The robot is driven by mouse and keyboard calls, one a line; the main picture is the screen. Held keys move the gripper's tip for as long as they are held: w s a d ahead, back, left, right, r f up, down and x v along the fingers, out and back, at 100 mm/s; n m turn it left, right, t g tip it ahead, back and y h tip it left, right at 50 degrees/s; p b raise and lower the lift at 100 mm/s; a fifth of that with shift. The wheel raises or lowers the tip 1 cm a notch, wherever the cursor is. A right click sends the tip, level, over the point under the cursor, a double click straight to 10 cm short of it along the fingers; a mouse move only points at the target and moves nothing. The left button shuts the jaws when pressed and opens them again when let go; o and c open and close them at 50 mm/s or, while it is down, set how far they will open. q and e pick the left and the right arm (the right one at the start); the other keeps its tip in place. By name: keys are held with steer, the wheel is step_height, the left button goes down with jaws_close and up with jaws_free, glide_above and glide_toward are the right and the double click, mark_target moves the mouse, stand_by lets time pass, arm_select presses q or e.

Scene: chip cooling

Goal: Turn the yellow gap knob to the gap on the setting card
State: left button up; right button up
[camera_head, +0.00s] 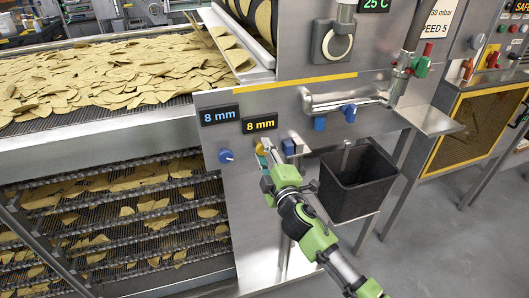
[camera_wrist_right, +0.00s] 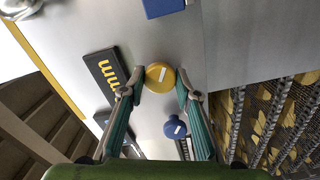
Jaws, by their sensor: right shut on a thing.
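The yellow gap knob (camera_wrist_right: 160,77), with a white pointer mark on its face, sits between the fingertips of my right gripper (camera_wrist_right: 160,92) in the right wrist view. In the head view the right gripper (camera_head: 265,154) is at the panel and mostly covers the yellow knob (camera_head: 260,149). It is shut on the knob. The display with yellow digits (camera_head: 260,123), above the knob, reads 8 mm. The setting card (camera_head: 440,18) at the top right is cut off and partly hidden; "30 mbar" and "SPEED 5" can be read, but no gap value. My left gripper is out of view.
A blue knob (camera_head: 226,156) sits left of the yellow one, below a blue-digit display (camera_head: 220,114) reading 8 mm. A black bin (camera_head: 357,182) stands further right. Chips cover the conveyor (camera_head: 100,75).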

steer(key=shift+f, duration=0.1)
steer(key=o, duration=1.1)
steer(key=shift+s, duration=0.15)
steer(key=v, duration=1.1)
steer(key=shift+s+d, duration=0.15)
steer(key=shift+s, duration=0.2)
